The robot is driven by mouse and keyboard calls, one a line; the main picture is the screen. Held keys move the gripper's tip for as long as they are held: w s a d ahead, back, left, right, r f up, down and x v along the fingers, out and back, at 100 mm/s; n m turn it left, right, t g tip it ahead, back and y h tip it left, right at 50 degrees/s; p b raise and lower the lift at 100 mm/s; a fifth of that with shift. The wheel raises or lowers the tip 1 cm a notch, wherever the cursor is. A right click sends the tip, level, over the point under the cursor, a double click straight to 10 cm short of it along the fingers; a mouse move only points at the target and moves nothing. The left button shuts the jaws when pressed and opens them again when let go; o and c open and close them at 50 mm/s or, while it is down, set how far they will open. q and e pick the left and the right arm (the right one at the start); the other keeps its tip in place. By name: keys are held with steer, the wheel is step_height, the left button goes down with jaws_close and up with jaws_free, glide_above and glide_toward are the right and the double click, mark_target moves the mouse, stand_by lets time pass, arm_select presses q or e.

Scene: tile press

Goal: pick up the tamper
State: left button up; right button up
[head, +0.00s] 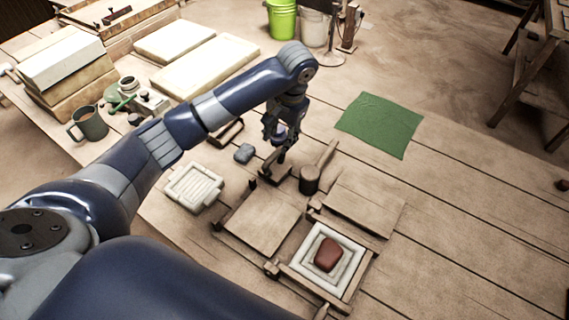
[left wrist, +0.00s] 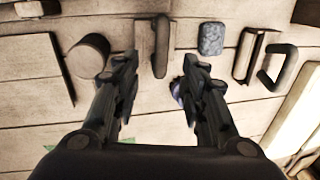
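My left gripper (head: 275,155) is open and empty, pointing down above the table. Its two fingers stand well apart in the left wrist view (left wrist: 158,92). A small dark wooden piece with an upright grip, which looks like the tamper (left wrist: 161,45), lies ahead of the gap between the fingers, apart from them. In the head view the fingers partly cover that spot. A wooden cylinder with a stick handle, like a mallet (head: 310,181), lies right of the gripper; its round head (left wrist: 89,56) is at left in the left wrist view. My right gripper is not in view.
A blue-grey sponge (head: 244,153) lies left of the gripper. The wooden press (head: 262,218) holds a white frame with a reddish clay lump (head: 327,254). A pale tile mould (head: 193,187) lies at left.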

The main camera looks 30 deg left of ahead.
mark_target(275, 154)
arm_select(q)
steer(key=f, duration=0.2)
steer(key=a+f, duration=0.1)
steer(key=f, duration=0.2)
steer(key=shift+a, duration=0.2)
steer(key=shift+w+f, duration=0.1)
steer(key=shift+f, duration=0.15)
steer(key=f, duration=0.3)
steer(key=f+p, duration=0.1)
steer(key=shift+a+f, duration=0.15)
steer(key=shift+a, duration=0.2)
steer(key=shift+w+a+f, duration=0.1)
steer(key=shift+f, duration=0.15)
steer(key=shift+c, duration=1.4)
steer(key=shift+r, duration=0.1)
jaws_close()
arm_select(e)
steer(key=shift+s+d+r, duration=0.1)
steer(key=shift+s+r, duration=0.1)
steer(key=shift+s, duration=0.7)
